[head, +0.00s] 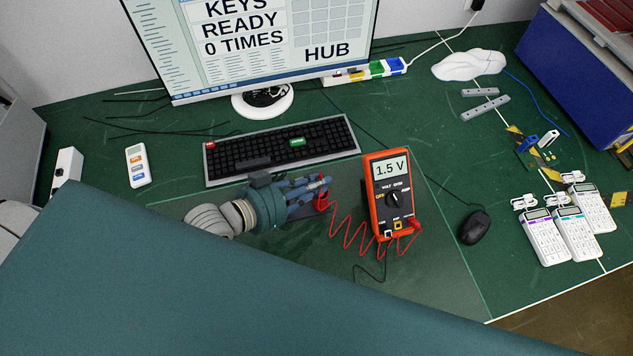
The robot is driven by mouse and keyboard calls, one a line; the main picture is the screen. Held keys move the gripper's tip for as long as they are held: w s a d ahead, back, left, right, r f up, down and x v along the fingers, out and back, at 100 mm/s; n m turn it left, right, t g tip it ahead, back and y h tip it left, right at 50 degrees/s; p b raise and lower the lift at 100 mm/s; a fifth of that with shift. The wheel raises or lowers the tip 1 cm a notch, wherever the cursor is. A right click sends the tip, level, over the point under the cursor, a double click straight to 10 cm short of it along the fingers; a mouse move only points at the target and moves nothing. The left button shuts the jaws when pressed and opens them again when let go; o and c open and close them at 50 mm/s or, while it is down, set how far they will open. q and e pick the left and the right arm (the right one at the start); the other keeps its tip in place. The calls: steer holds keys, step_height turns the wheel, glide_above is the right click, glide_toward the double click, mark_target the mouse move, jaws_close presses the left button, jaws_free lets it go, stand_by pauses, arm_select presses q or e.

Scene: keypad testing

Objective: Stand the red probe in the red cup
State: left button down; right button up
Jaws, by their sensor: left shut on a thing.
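My left gripper (318,187) reaches in from the left over the mat, below the keyboard. It is shut on the red probe (321,200), whose red coiled lead (350,232) runs right to the orange multimeter (394,197). Only a small red part of the probe shows at the fingertips; the rest is hidden by the fingers, and I cannot tell its tilt. The multimeter reads 1.5 V and has a small red piece (414,224) at its lower right. I cannot make out the red cup clearly. My right gripper is not in view.
A black keyboard (325,138) and a monitor (250,45) stand behind the gripper. A black mouse (474,227) lies right of the multimeter. Several white keypads (546,238) lie further right. A white remote-like device (138,166) lies at left. My own teal part hides the foreground.

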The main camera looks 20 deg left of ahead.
arm_select(q)
steer(key=c, duration=1.6)
jaws_free()
steer(key=shift+v, duration=6)
steer(key=shift+f, duration=0.15)
